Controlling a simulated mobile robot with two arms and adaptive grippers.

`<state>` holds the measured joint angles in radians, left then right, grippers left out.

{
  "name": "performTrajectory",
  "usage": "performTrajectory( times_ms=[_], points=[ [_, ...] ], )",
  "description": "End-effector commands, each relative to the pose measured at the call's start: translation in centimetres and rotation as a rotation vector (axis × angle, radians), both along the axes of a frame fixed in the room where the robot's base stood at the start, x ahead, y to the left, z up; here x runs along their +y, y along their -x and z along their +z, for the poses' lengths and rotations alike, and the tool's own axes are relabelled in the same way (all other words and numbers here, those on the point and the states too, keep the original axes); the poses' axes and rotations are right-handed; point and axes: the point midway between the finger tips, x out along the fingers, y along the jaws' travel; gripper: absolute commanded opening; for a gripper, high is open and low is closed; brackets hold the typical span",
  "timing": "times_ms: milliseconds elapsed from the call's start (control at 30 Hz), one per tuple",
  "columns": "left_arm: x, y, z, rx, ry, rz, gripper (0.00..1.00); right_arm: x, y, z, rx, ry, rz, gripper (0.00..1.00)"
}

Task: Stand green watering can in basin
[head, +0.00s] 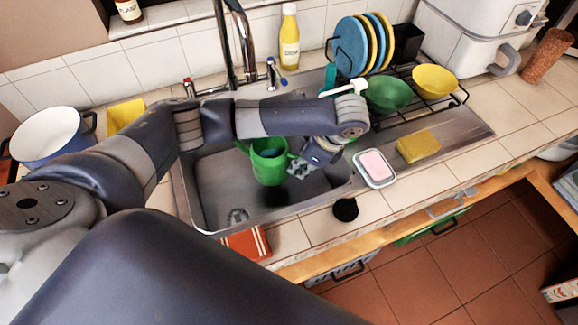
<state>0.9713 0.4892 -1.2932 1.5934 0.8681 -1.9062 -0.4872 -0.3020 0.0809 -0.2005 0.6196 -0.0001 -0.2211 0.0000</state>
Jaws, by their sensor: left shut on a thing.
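The green watering can (270,168) is upright in the sink basin (215,195), in its back right part. My left gripper (299,169) reaches over the sink from above and is at the can's right side, shut on the can. Its fingers are small in the view and partly hidden by the wrist. My forearm crosses above the basin and hides its back edge. I cannot tell whether the can's base touches the basin floor. My right gripper is not in view.
A faucet (247,50) rises behind the sink. To the right are a soap dish (374,168), a yellow sponge (418,146) and a dish rack with plates and bowls (435,83). A white pot (48,138) stands left. The basin's front left is clear except for the drain.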

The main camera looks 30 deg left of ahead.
Motion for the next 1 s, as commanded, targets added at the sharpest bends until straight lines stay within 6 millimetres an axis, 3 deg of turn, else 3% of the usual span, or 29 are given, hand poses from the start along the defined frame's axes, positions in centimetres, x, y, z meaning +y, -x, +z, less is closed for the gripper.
performTrajectory(
  times_ms=[200,533,833,867,900,1000],
  points=[
    [0.0,-0.1,-2.8,-0.001,-0.001,0.001,0.0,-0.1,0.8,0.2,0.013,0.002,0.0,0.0],
    [0.0,0.0,-6.3,0.0,-0.002,0.001,0.0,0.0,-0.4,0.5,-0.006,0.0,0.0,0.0],
    [0.0,-0.1,-6.9,-0.002,-0.001,0.0,0.0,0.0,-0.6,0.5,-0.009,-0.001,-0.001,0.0],
    [0.0,0.0,-6.9,-0.001,0.0,0.0,0.16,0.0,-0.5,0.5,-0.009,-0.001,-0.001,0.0],
    [0.0,0.0,-6.9,-0.001,0.0,0.0,0.25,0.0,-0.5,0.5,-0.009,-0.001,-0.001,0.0],
    [0.0,0.0,-6.9,-0.001,0.0,0.0,0.3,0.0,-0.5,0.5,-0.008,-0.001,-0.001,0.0]
  ],
)
